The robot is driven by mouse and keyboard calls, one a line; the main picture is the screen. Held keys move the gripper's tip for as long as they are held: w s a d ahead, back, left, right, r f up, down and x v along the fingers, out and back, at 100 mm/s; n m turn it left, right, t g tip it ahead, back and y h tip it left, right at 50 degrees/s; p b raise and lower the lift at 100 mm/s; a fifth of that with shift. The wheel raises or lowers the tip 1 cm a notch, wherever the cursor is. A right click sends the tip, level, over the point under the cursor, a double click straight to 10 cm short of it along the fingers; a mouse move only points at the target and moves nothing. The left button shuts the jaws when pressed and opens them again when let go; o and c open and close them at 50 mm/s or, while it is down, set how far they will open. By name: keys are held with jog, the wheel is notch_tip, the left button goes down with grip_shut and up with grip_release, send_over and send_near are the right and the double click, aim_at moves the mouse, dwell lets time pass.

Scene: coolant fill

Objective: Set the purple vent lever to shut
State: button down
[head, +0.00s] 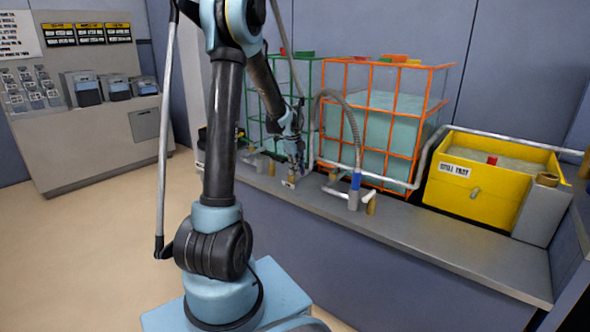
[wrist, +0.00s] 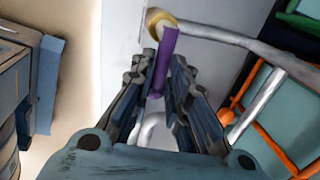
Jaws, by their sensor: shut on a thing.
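The purple vent lever (wrist: 166,55) shows in the wrist view, rising between the fingers of my gripper (wrist: 166,92) towards a round brass-coloured fitting (wrist: 160,20) on a pale surface. My gripper is shut on the lever, with a finger on each side of it. A pale pipe or rod shows behind the lower end of the lever. In the head view my gripper (head: 294,160) is down by the bench, in front of the green-framed and orange-framed tanks. I cannot make out the lever there; it is too small or hidden by my gripper.
The orange-framed tank (head: 442,112) stands right of my gripper, with a grey hose and a metal pipe in front. A blue-collared fitting (head: 354,182) stands on the bench (head: 440,238). A yellow spill tray (head: 470,200) is at the right. Open floor lies left.

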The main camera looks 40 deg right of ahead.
jog(key=shift+w, duration=0.25)
jog(key=c, duration=1.6)
grip_release()
jog(key=shift+o, duration=0.2)
jog(key=shift+s, duration=0.1)
jog(key=shift+s, duration=0.1)
notch_tip(320, 180, up, 12)
jog(key=a, duration=0.2)
jog(key=shift+s+a+f, duration=0.15)
jog(key=shift+a, duration=0.05)
